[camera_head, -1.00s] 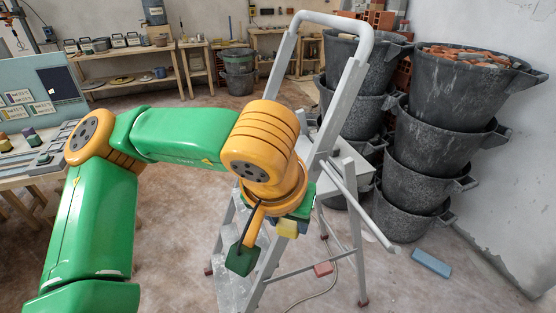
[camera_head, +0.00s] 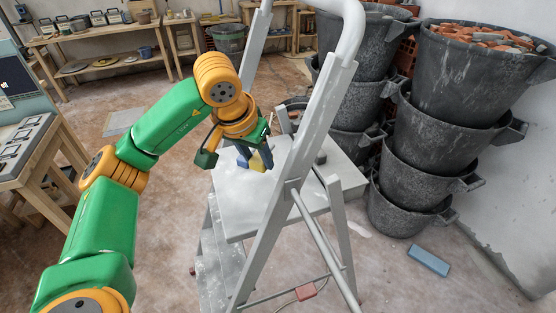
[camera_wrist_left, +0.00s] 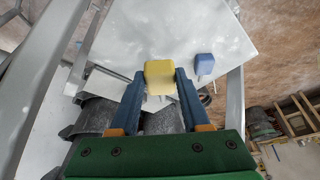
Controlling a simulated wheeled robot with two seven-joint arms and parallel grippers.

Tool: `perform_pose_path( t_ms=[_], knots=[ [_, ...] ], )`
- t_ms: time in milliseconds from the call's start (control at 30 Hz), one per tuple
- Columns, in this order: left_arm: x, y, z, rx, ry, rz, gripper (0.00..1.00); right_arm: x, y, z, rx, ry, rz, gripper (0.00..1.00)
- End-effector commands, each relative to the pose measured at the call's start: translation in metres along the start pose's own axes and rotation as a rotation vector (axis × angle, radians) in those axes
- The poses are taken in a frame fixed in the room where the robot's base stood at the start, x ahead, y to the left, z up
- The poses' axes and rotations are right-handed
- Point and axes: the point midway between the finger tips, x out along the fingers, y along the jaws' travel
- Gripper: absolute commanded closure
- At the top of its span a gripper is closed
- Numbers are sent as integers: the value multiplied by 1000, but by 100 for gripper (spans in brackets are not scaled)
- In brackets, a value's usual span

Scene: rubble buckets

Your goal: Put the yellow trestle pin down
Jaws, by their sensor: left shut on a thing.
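The yellow trestle pin (camera_head: 258,163) is a small yellow block. It also shows in the left wrist view (camera_wrist_left: 159,71), between the two blue fingers. My left gripper (camera_head: 256,156) is shut on it over the grey top platform (camera_head: 240,205) of the trestle ladder. I cannot tell whether the pin touches the platform. A small blue block (camera_wrist_left: 204,65) is on the platform beside the pin, apart from it in the left wrist view; it shows partly in the head view (camera_head: 242,157). My right gripper is out of view.
The ladder's tall rail (camera_head: 308,125) rises close to the right of my left gripper. A small dark piece (camera_head: 320,158) sits on the platform's right part. Stacked rubble buckets (camera_head: 412,183) stand at the right. A blue brick (camera_head: 428,260) lies on the floor.

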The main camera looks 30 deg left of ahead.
Motion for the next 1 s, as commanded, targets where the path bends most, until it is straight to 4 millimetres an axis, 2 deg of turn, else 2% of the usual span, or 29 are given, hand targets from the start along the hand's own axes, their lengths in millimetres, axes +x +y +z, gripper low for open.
perform_pose_path(
  t_ms=[133,433,500,867,900,1000],
  knots=[
    [31,-2,14,0,-7,-3,100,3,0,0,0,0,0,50],
    [85,-1,36,0,-3,-3,100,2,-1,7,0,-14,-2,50],
    [91,-1,38,0,-1,-1,100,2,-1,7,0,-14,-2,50],
    [96,-1,40,0,1,-1,100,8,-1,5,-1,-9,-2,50],
    [96,-1,40,0,0,-1,48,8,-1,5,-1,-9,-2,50],
    [95,-1,40,0,0,-1,24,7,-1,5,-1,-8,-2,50]
  ],
)
